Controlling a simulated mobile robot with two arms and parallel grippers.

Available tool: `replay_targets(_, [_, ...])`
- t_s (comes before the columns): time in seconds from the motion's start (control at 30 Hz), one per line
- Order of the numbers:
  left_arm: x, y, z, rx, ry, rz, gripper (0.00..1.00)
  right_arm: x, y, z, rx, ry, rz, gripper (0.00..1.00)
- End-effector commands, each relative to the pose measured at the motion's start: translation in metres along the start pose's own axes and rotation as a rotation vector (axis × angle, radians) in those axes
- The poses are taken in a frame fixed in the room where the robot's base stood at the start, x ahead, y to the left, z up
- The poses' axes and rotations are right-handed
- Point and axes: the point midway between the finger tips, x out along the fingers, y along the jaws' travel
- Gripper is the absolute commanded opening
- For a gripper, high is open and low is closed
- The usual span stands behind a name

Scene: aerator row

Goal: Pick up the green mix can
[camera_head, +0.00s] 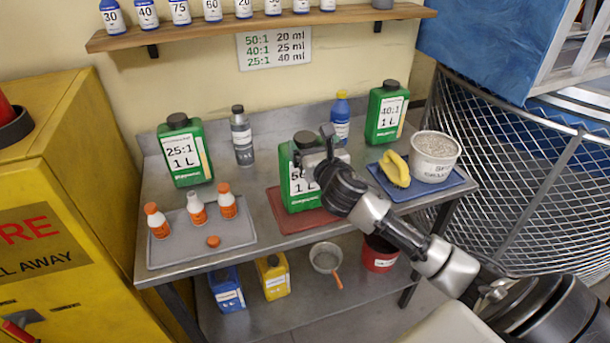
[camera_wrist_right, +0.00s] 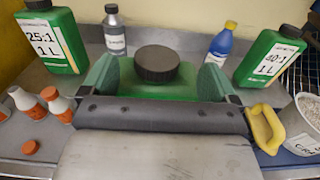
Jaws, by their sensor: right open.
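Three green mix cans with black caps stand on the metal bench. The left one (camera_head: 184,151) is labelled 25:1, also in the right wrist view (camera_wrist_right: 52,42). The right one (camera_head: 386,112) is labelled 40:1, also in the wrist view (camera_wrist_right: 272,58). The middle can (camera_head: 300,190), its label partly covered and starting with 5, stands upright on a red mat. My right gripper (camera_head: 318,152) is at its top. In the wrist view the open fingers lie either side of this can (camera_wrist_right: 135,85), below its cap; contact is unclear. My left gripper is not in view.
A grey tray (camera_head: 180,250) holds three small orange-and-white bottles. A grey bottle (camera_head: 241,138) and a blue bottle (camera_head: 340,118) stand behind. A blue tray (camera_head: 440,189) at right holds a yellow-handled item (camera_head: 396,170) and a white tub (camera_head: 433,160). A shelf (camera_head: 220,32) hangs above.

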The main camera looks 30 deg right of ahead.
Motion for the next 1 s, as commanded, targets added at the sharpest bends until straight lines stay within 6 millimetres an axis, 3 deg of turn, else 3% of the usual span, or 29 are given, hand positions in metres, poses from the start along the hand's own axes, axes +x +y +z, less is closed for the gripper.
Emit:
replay_targets(0.3, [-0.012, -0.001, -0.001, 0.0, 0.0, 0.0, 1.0, 0.041, 0.003, -0.003, 0.004, 0.0, 0.0, 0.9])
replay_targets(0.6, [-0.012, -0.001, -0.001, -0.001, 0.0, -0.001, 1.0, 0.046, 0.003, -0.005, 0.002, 0.001, 0.0, 0.9])
replay_targets(1.0, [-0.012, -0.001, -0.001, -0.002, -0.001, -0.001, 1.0, 0.046, 0.003, -0.005, 0.003, 0.001, 0.0, 0.3])
